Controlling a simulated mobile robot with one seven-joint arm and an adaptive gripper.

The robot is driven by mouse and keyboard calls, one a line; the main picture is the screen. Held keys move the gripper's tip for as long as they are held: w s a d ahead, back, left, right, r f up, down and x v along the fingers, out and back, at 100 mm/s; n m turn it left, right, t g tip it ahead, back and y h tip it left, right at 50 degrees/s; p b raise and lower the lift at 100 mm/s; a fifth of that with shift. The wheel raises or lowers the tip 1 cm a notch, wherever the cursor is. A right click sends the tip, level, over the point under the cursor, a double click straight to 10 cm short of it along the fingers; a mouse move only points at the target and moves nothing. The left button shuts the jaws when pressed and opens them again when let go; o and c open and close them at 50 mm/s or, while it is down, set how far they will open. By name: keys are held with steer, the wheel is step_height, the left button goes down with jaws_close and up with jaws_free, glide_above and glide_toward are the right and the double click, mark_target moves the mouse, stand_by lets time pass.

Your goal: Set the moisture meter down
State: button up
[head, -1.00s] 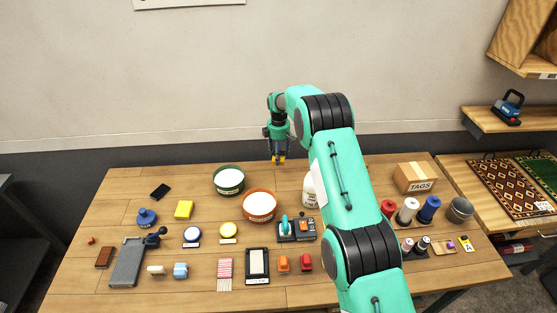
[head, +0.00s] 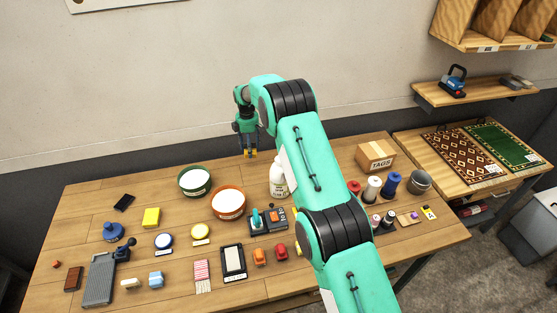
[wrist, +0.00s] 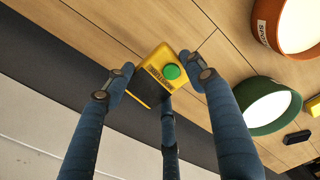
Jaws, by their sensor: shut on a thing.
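My gripper (head: 248,153) hangs above the back of the wooden table (head: 95,203), beyond the bowls. It is shut on a small yellow device with a round green button, which I take to be the moisture meter (wrist: 158,67). In the wrist view my gripper (wrist: 165,77) has a fingertip on each side of it. The meter appears clear of the table, but the exact gap is hard to tell.
A green bowl (head: 195,191) and an orange bowl (head: 228,213) of white powder stand in front of my gripper, with a white bottle (head: 278,180) to the right. A TAGS box (head: 376,157) is farther right. The table's back left is mostly bare.

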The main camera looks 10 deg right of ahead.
steer(key=s+d+n+p, duration=0.1)
steer(key=d+p, duration=0.2)
steer(key=d, duration=1.5)
steer(key=shift+r+n, duration=0.2)
steer(key=shift+n, duration=0.2)
steer(key=shift+f, duration=0.1)
steer(key=shift+a+f, duration=0.1)
steer(key=shift+f, duration=2.75)
steer(key=shift+f, duration=0.1)
steer(key=shift+f+p, duration=0.4)
steer(key=shift+f, duration=1.55)
